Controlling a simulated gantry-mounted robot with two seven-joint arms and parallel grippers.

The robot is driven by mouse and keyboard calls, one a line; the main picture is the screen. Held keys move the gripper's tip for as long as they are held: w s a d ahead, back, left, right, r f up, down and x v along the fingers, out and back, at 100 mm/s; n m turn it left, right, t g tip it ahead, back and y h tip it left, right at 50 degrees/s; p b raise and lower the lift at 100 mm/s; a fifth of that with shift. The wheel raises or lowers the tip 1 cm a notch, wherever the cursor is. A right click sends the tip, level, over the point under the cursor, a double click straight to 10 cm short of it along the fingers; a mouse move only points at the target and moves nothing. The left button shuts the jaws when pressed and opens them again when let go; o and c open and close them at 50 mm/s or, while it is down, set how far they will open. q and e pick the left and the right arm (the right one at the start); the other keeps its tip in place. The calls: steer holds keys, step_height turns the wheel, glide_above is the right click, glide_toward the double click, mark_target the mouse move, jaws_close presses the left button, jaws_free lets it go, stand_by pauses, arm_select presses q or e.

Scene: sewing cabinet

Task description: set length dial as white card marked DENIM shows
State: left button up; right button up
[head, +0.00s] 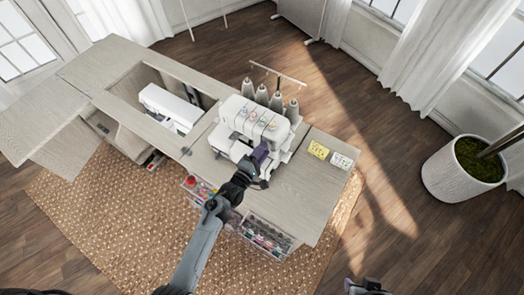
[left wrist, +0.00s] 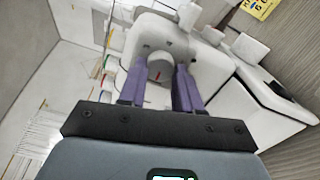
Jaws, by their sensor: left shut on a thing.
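The white overlock machine (head: 240,120) stands on the cabinet top. In the left wrist view, a round grey-white dial (left wrist: 160,66) with a small red mark sits on the machine's side. My left gripper (head: 261,153) is at the machine's front right, its purple fingers on either side of the dial and shut on it; it also shows in the left wrist view (left wrist: 162,85). The gripper hides the dial in the head view. The white card (head: 341,160) lies on the cabinet's right leaf; its print is too small to read. My right gripper (head: 368,286) is partly in view at the bottom edge.
A yellow card (head: 318,150) lies beside the white one. Thread cones (head: 262,95) stand behind the machine. A second white machine (head: 170,106) sits in the cabinet opening. Clear bins (head: 266,236) hang at the cabinet's front. The right leaf's front is bare.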

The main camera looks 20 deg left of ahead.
arm_select(q)
steer(key=o, duration=1)
steer(key=shift+o, duration=0.2)
steer(key=shift+s, duration=0.1)
steer(key=s+a, duration=0.2)
steer(key=s, duration=0.8)
steer(key=shift+s, duration=0.25)
